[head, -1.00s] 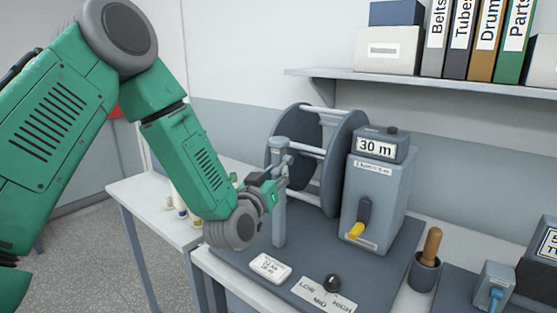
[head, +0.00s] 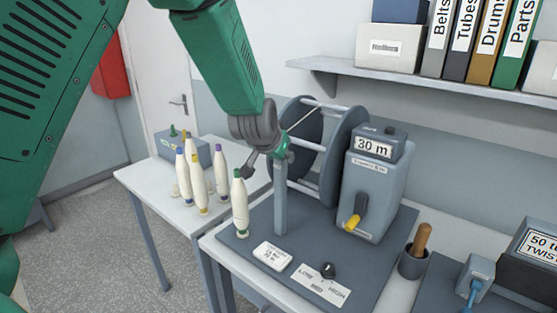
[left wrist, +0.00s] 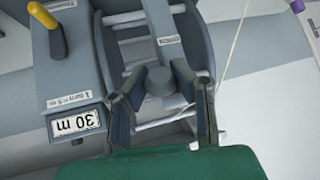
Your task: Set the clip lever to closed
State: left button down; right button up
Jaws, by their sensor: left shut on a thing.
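A grey upright post (head: 281,205) stands on the dark mat in front of the reel, with a clip at its top. My left gripper (head: 270,158) is at that top and covers most of the clip in the head view. In the left wrist view, the gripper's dark fingers (left wrist: 160,105) are on either side of a round grey piece, seemingly the clip lever (left wrist: 160,82), and are shut on it. The lever's exact position is hidden. A pale thread runs near the clip and shows in the left wrist view (left wrist: 236,48). My right gripper is not in view.
The reel (head: 347,150) and a grey counter box (head: 376,190) with a yellow-tipped lever stand just behind. A green-tipped bobbin (head: 240,207) stands left of the post. Several bobbins (head: 200,190) fill the side table. A selector plate (head: 320,285) is in front.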

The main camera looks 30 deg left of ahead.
pick_arm(q)
jog(key=shift+w+r+g, duration=0.3)
jog(key=shift+r+g, duration=0.1)
jog(key=shift+g, duration=0.5)
jog(key=c, duration=1.4)
grip_release()
jog(key=shift+o, duration=0.7)
jog(key=shift+w+f, duration=0.15)
jog(key=shift+w, duration=0.05)
jog(key=shift+s+r, duration=0.2)
jog(key=shift+r, duration=0.1)
jog(key=v, duration=1.1)
jog(key=shift+w+d, duration=0.15)
jog(key=shift+d, duration=0.1)
